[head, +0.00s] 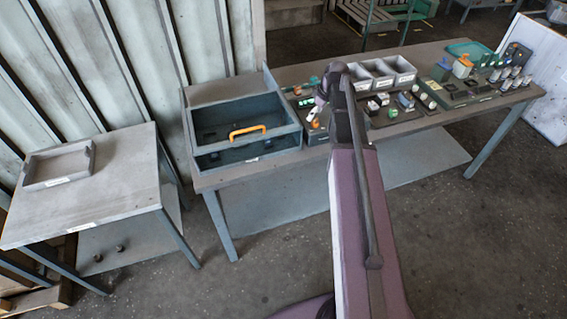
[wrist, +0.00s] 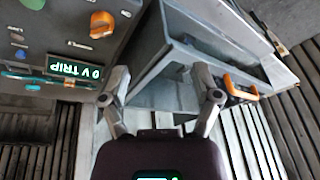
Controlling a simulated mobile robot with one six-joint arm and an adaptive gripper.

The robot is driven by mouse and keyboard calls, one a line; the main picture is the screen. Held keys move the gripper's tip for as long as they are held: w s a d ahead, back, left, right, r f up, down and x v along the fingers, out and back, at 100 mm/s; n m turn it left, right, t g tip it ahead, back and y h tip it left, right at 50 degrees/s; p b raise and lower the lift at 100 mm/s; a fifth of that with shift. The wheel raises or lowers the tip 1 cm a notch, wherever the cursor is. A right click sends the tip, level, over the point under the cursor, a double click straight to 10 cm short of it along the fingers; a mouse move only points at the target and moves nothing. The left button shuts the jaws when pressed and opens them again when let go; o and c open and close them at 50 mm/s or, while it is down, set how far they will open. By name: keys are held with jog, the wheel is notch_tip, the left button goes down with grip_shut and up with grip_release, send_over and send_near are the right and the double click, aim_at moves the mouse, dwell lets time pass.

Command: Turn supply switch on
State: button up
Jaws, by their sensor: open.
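A dark control panel (wrist: 60,40) fills the upper left of the wrist view. It carries an orange rotary knob (wrist: 102,24), which looks like the supply switch, though its label is too small to read. A lit green display (wrist: 75,71) on it reads "0 V TRIP", upside down in this view. My gripper (wrist: 160,78) is open and empty, with the knob up and left of its fingers, apart from them. In the head view my gripper (head: 322,98) is over the panel (head: 316,134) and my arm hides part of both.
A grey open box (head: 285,140) with an orange handle (head: 247,131) stands left of the panel on the bench. Grey bins (head: 380,74) and several small parts lie to the right. A side table (head: 110,205) holds a shallow tray (head: 58,165). The floor in front is clear.

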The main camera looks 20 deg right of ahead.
jog(key=s+a+f+m+g+h+b, duration=0.1)
jog(key=s+a+f+m+b, duration=0.1)
jog(key=s+a, duration=0.5)
jog(key=s+a+f+m+g+h+b, duration=0.1)
jog(key=s+a+f+m, duration=0.1)
jog(key=s+a+m, duration=0.2)
jog(key=shift+s+a+f+b, duration=0.4)
jog(key=shift+s+a, duration=1.35)
jog(key=shift+a, duration=0.95)
jog(key=shift+m+h, duration=0.4)
jog(key=shift+m, duration=0.3)
jog(key=s, duration=0.1)
jog(key=s+a, duration=0.1)
jog(key=s+a+f+b, duration=0.1)
jog(key=s, duration=0.1)
jog(key=shift+a, duration=0.25)
jog(key=shift+c, duration=0.2)
jog(key=c, duration=0.3)
jog(key=shift+s, duration=0.1)
